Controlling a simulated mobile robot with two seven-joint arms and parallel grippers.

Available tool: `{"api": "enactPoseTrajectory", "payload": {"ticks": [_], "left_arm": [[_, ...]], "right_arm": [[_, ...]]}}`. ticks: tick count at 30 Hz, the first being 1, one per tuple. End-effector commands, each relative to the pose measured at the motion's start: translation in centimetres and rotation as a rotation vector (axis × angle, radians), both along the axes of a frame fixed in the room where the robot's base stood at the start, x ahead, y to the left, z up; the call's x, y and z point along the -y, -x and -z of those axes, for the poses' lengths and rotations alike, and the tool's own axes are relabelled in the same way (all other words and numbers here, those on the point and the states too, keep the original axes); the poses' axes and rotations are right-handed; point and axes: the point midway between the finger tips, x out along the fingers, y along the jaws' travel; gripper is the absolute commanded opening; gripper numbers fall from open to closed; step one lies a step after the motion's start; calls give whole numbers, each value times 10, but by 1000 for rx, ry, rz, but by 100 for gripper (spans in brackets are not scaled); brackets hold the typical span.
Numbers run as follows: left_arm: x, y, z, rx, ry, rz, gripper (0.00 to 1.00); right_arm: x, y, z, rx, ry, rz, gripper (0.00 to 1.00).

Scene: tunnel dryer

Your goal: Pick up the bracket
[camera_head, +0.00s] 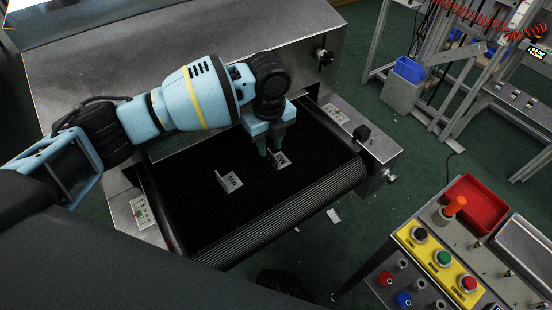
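Two small grey metal brackets with printed lettering are on the black belt of the dryer. One bracket (281,160) is at the right, directly below my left gripper. The other bracket (231,182) lies further left and nearer, with an upright flange on its left side. My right gripper is out of view.
The belt (215,222) ends at a front roller, with metal side rails (368,135) beside it. The dryer hood (180,40) stands behind. A control panel (440,255) with buttons and a red tray (476,203) is at the lower right.

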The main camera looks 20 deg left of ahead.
Motion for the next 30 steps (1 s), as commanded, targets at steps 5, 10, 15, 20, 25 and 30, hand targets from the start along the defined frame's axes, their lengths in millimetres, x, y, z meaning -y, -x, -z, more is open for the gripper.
{"api": "enactPoseTrajectory", "payload": {"ticks": [5,10,15,20,25,30], "left_arm": [[4,4,27,-2,-2,-1,29],[4,3,38,0,-1,0,29],[4,3,39,1,-1,1,29],[4,3,38,1,-1,0,16],[4,3,38,1,-1,0,0],[4,3,38,1,-1,0,0]], "right_arm": [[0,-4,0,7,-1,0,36],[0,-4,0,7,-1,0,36],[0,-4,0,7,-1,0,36],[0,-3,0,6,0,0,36],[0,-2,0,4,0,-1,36],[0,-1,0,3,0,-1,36]]}}
